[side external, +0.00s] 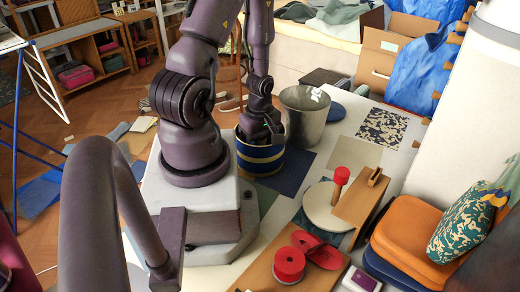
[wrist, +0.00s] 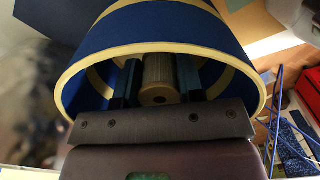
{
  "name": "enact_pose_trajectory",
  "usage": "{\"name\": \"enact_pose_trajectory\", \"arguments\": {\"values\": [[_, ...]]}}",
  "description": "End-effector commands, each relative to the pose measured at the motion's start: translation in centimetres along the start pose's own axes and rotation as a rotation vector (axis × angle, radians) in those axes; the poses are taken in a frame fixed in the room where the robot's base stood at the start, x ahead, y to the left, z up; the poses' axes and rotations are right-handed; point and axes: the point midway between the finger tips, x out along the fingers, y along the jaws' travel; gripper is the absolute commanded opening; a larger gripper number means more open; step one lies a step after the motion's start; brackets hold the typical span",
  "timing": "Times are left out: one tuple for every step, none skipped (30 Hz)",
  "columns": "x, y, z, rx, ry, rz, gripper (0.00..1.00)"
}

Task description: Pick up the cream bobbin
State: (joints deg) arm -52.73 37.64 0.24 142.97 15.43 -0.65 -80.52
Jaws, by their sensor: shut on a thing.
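The cream bobbin (wrist: 158,70) shows in the wrist view inside a round blue bag with cream bands (wrist: 85,55). My gripper (wrist: 160,82) reaches into the bag, with one dark finger on each side of the bobbin, and is shut on it. In the side external view the striped bag (side external: 258,160) stands beside my arm's base, and my gripper (side external: 262,128) points down into its open top. The bobbin and my fingertips are hidden there by the bag wall. I cannot tell whether the bobbin touches the bag's bottom.
A grey metal bucket (side external: 305,118) stands close behind the bag to the right. A red bobbin (side external: 289,265) sits on a wooden board at the front. A red-topped piece (side external: 341,175) stands by a pale disc (side external: 322,212). Orange cushions (side external: 408,218) lie at the right.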

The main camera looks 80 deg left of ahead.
Motion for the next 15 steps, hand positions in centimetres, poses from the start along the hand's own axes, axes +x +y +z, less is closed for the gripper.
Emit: {"name": "enact_pose_trajectory", "arguments": {"values": [[-0.8,0.1,-0.1,-0.003,0.002,0.005,0.12],[-1.2,0.1,-0.1,-0.003,0.002,0.004,0.12],[-1.7,0.1,-0.1,-0.003,0.002,0.005,0.12],[-2.1,0.1,-0.1,-0.002,0.002,0.005,0.12],[-2.5,0.1,-0.1,-0.003,0.002,0.006,0.12],[-3.1,0.1,-0.1,-0.003,0.003,0.006,0.12],[-3.5,0.1,-0.1,-0.003,0.003,0.006,0.12],[-3.9,0.1,-0.1,-0.003,0.002,0.005,0.12],[-4.4,0.0,-0.1,-0.003,0.002,0.004,0.12],[-4.7,0.0,-0.1,-0.002,0.003,0.005,0.12],[-5.0,0.0,-0.1,-0.002,0.002,0.004,0.12],[-5.4,0.1,-0.1,-0.002,0.002,0.005,0.12],[-5.7,0.0,-0.1,-0.002,0.002,0.003,0.12],[-5.9,0.0,-0.1,-0.002,0.002,0.003,0.12],[-6.2,0.0,-0.1,-0.002,0.002,0.003,0.12]]}}
